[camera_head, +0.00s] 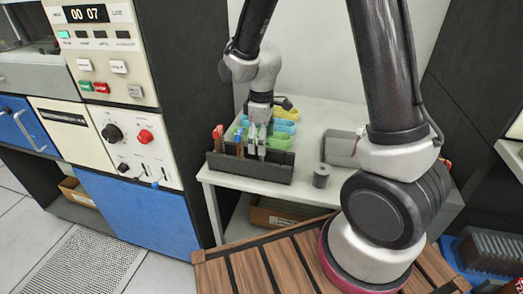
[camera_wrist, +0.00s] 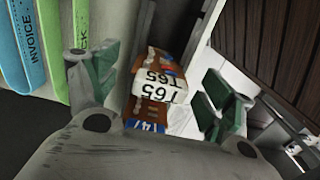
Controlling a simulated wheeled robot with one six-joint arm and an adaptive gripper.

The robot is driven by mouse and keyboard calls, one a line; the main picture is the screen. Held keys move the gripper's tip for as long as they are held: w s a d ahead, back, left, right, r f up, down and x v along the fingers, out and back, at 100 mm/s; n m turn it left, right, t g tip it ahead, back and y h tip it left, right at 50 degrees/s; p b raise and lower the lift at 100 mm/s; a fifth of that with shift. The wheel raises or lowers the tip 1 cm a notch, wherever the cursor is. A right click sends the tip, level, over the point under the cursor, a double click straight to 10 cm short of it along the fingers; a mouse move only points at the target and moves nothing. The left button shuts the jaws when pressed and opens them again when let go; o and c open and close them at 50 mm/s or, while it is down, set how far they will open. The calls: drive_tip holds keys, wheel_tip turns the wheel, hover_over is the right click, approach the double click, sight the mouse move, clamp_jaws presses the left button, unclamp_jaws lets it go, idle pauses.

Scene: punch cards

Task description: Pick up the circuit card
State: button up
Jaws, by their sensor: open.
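My gripper (camera_head: 258,140) is above the dark rack (camera_head: 250,168) on the pale table, pointing down. In the wrist view its two green-padded fingers (camera_wrist: 160,88) are apart. In the head view, a red-orange card (camera_head: 218,132) and a blue-topped one (camera_head: 240,143) stand upright in the rack, left of my gripper.
Yellow, blue and green files (camera_head: 283,127) lie behind the rack; one marked INVOICE (camera_wrist: 32,40) shows in the wrist view. A grey cylinder (camera_head: 321,176) and a grey tray (camera_head: 341,147) stand to the right. A tall control cabinet (camera_head: 130,130) is close on the left.

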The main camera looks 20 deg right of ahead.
drive_tip(key=shift+f, duration=1.5)
drive_tip(key=c, duration=1.6)
drive_tip(key=shift+c, duration=0.3)
